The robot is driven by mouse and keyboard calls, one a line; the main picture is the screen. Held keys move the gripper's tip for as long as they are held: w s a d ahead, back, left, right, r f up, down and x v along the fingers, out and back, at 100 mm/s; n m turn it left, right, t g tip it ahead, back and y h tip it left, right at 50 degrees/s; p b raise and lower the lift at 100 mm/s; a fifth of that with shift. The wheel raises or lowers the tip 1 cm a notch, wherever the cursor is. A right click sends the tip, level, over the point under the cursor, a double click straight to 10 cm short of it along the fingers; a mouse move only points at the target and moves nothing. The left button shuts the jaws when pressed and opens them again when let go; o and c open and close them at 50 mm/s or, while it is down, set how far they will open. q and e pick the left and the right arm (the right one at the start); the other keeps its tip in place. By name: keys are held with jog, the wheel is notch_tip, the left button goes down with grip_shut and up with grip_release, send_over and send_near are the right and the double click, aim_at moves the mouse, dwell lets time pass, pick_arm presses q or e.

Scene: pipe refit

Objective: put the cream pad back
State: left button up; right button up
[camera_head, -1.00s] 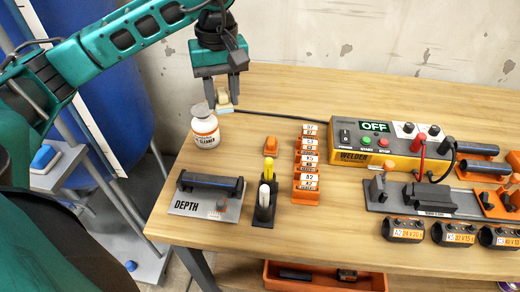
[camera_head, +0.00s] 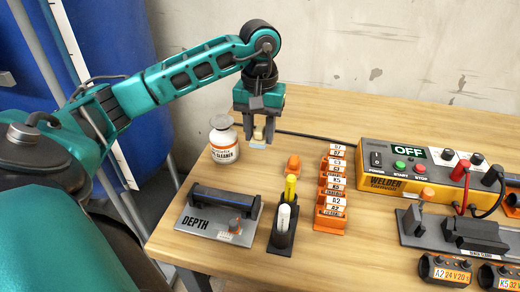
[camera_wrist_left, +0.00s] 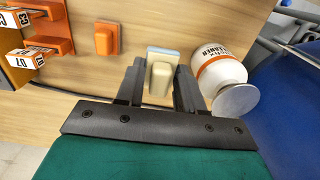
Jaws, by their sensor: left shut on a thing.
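The cream pad (camera_head: 258,135) is a small cream block with a pale blue face on its underside. My left gripper (camera_head: 258,130) is shut on it, pointing down over the back left part of the table. In the left wrist view the cream pad (camera_wrist_left: 160,79) shows between the two dark fingers, its pale blue face (camera_wrist_left: 163,53) away from the palm. The white cleaner bottle (camera_head: 223,142) with a grey cap stands just left of the gripper. I cannot tell how high the pad is above the table. My right gripper is out of view.
A small orange block (camera_head: 293,165) sits to the front right of the pad. A black holder with markers (camera_head: 284,225), the DEPTH gauge (camera_head: 214,216), an orange label rack (camera_head: 331,217) and the welder box (camera_head: 413,163) stand around. A black cable (camera_head: 314,136) runs behind.

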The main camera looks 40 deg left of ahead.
aim_at(260, 128)
pick_arm(q)
jog(key=shift+f+b, duration=0.45)
jog(key=shift+f, duration=2.95)
jog(key=shift+f, duration=0.2)
jog(key=o, duration=0.9)
jog(key=shift+o, duration=0.2)
jog(key=shift+r, duration=0.55)
notch_tip(260, 128, up, 11)
jog(key=shift+r+p, duration=0.2)
jog(key=shift+p, duration=0.9)
